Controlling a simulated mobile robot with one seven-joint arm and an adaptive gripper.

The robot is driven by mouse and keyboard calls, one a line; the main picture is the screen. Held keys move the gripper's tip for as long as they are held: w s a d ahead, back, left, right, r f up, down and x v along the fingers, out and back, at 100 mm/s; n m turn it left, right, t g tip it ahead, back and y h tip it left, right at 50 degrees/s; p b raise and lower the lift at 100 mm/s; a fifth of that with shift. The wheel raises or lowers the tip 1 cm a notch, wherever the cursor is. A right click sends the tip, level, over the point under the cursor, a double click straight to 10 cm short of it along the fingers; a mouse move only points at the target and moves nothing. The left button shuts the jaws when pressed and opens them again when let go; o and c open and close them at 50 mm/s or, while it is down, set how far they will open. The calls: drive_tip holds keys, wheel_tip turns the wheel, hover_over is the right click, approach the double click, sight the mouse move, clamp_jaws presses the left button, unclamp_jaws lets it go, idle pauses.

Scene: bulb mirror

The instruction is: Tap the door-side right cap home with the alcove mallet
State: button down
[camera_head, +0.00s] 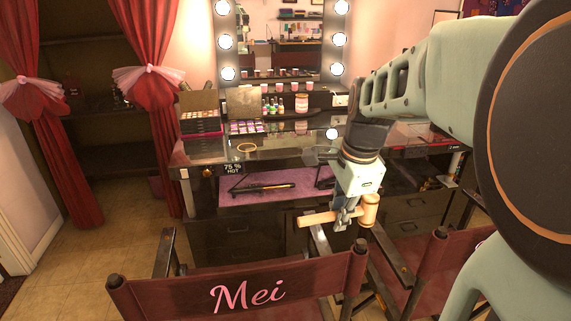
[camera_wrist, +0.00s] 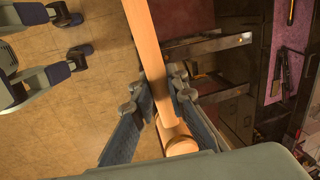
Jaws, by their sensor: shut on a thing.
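My gripper (camera_head: 344,216) is shut on the wooden mallet (camera_head: 370,209), above and behind the right end of the "Mei" chair back in the head view. The mallet's handle lies roughly level and points left; its head is just right of the jaws. In the wrist view the mallet handle (camera_wrist: 148,45) runs between the fingers of my gripper (camera_wrist: 158,88), with its head close to the palm. The "Mei" chair (camera_head: 165,299) has dark post ends at its back's top corners. The right post end (camera_head: 360,246) is just below the mallet; its cap's seating cannot be told.
A second red chair (camera_head: 440,235) stands at the right. Behind is a vanity table (camera_head: 290,148) with a bulb mirror (camera_head: 281,40), makeup palettes and bottles. A purple mat (camera_head: 285,186) holds a dark wand-like tool. Red curtains (camera_head: 150,75) frame an alcove at left. Floor at left is clear.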

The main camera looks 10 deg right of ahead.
drive_tip(key=b+x, duration=0.2)
drive_tip(key=x, duration=0.1)
drive_tip(key=s+b+x, duration=0.1)
drive_tip(key=b+x, duration=0.2)
drive_tip(key=shift+s+d+f, duration=0.1)
drive_tip(key=shift+f, duration=0.45)
drive_tip(key=shift+r, duration=0.55)
drive_tip(key=p+v, duration=0.2)
drive_tip(key=w+p+v, duration=0.1)
drive_tip(key=p+v, duration=0.1)
drive_tip(key=v, duration=0.1)
drive_tip(key=shift+r+p, duration=0.15)
drive_tip(key=shift+p, duration=0.2)
